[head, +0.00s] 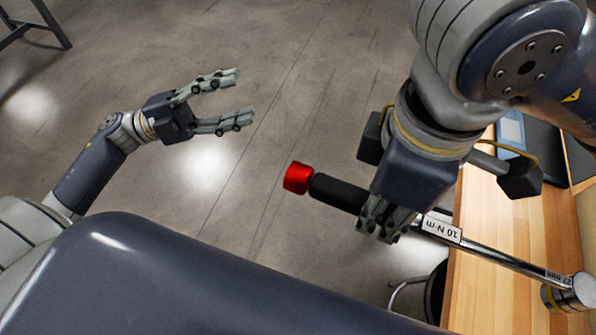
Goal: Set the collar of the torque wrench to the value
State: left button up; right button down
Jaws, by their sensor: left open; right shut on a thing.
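The torque wrench (491,257) has a black grip, a bright shaft and a round metal head at lower right. Its red collar (297,178) sits at the left end of the black grip. A white label on the shaft reads "10 N·m", upside down; a smaller label by the head seems to read "27 mm". My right gripper (385,225) is shut on the wrench between the black grip and the label, and its fingers hide that part. My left gripper (245,97) is open and empty, up and left of the red collar and apart from it.
A wooden bench (505,225) stands along the right side, with the wrench head in front of it in the picture. A blue and dark object (512,132) lies on its far part. A dark table leg (50,25) shows at top left. The floor between is clear.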

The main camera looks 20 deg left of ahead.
pick_arm(q)
jog(key=s+d+r+m+g, duration=0.3)
jog(key=s+d+m+g, duration=0.1)
jog(key=s+m+g, duration=0.15)
jog(key=m+g, duration=0.4)
jog(key=g, duration=0.1)
send_near(299, 178)
jog(key=w+a, duration=0.1)
jog(key=d+y, duration=0.1)
jog(key=d, duration=0.6)
jog(key=shift+s+d+f, duration=0.3)
jog(key=shift+d+f, duration=0.1)
jog(key=shift+f, duration=0.05)
